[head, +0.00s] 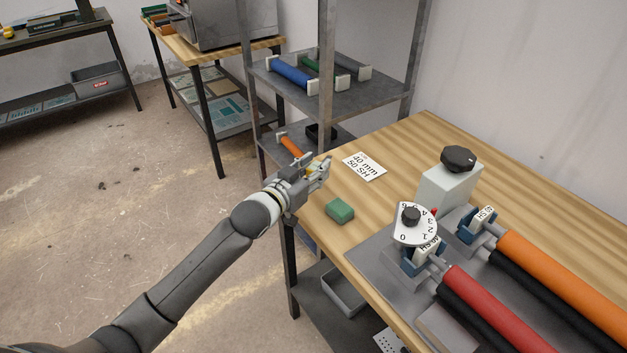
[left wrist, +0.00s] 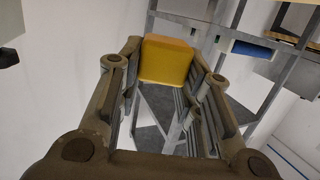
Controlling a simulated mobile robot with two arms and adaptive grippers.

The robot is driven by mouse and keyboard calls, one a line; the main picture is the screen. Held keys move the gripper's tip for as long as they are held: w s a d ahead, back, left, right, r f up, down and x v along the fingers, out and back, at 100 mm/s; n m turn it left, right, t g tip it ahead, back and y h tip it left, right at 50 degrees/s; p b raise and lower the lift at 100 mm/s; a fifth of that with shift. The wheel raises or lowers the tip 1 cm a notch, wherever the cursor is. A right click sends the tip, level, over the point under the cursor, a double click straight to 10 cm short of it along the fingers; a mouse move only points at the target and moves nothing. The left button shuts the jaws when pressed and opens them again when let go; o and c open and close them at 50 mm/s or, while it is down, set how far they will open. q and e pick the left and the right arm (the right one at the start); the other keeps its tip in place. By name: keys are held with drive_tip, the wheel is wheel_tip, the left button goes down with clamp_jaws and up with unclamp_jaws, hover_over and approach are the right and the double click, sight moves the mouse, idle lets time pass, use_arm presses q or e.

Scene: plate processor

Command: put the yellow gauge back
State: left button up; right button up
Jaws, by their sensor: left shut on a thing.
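The yellow gauge (left wrist: 167,62) shows in the left wrist view as a yellow block with an orange-toned top face. It sits between the two fingers of my left gripper (left wrist: 165,85), which is shut on it. In the head view my left gripper (head: 318,168) is above the near left edge of the wooden table (head: 420,135), beside the metal shelf rack. The gauge itself is mostly hidden by the fingers there. My right gripper is in neither view.
A green block (head: 340,210) and a card reading 40 mm 50 SH (head: 365,167) lie on the table. A machine with a dial (head: 415,222) and red (head: 500,310) and orange (head: 560,270) rollers stands right. The shelf rack (head: 365,98) holds several rollers behind my gripper.

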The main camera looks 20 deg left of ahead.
use_arm(q)
drive_tip(key=shift+w+a+f, duration=0.15)
drive_tip(key=shift+w+f, duration=0.4)
drive_tip(key=shift+f, duration=0.1)
drive_tip(key=shift+w+a+f, duration=0.15)
drive_tip(key=shift+w+f, duration=0.4)
drive_tip(key=shift+f, duration=0.05)
drive_tip(key=shift+w+f, duration=0.1)
drive_tip(key=shift+f, duration=1.6)
drive_tip(key=shift+f, duration=0.2)
drive_tip(key=o, duration=1.2)
drive_tip(key=shift+c, duration=0.2)
drive_tip(key=shift+a+r, duration=0.1)
drive_tip(key=shift+r, duration=0.1)
drive_tip(key=v, duration=1.2)
